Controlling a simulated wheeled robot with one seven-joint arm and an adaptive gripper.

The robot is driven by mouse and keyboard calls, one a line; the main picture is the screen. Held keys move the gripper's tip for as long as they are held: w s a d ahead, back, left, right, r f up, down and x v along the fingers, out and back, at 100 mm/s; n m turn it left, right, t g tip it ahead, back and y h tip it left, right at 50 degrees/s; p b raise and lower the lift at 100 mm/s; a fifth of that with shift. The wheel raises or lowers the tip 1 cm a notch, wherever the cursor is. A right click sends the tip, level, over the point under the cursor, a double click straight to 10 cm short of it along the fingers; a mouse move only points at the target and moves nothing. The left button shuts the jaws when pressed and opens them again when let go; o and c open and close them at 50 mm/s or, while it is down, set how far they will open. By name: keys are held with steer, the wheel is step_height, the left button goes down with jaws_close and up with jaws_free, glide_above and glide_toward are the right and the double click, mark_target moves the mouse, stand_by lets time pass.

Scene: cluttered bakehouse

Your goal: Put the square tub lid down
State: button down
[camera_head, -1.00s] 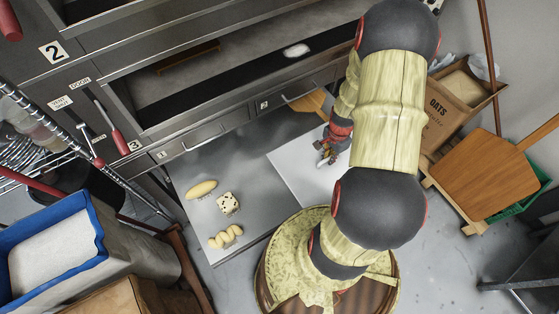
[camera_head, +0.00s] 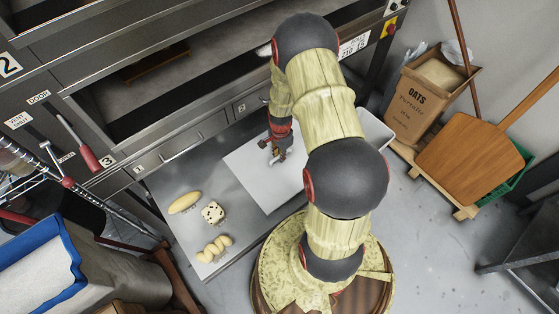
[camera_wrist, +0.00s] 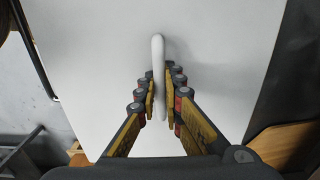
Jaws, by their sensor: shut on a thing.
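The square tub lid (camera_head: 254,178) is a flat white panel with an upright white grip. In the head view it lies over the grey metal table, and I cannot tell whether it touches the table. My gripper (camera_head: 275,153) is shut on the lid's grip, which stands between the fingers in the wrist view (camera_wrist: 160,92). The lid (camera_wrist: 95,60) fills most of the wrist view. My arm hides the lid's right part in the head view.
A long loaf (camera_head: 185,202), a speckled cube (camera_head: 213,213) and a braided loaf (camera_head: 215,249) sit on the table (camera_head: 168,178) left of the lid. A white tub (camera_head: 376,130) shows partly behind my arm. The oven front (camera_head: 190,140) stands behind.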

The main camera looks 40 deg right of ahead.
steer(key=shift+w+a+f+b, duration=0.15)
steer(key=shift+f+b, duration=0.55)
steer(key=shift+f, duration=1)
steer(key=shift+f, duration=0.1)
steer(key=c, duration=2)
jaws_free()
steer(key=shift+o, duration=0.4)
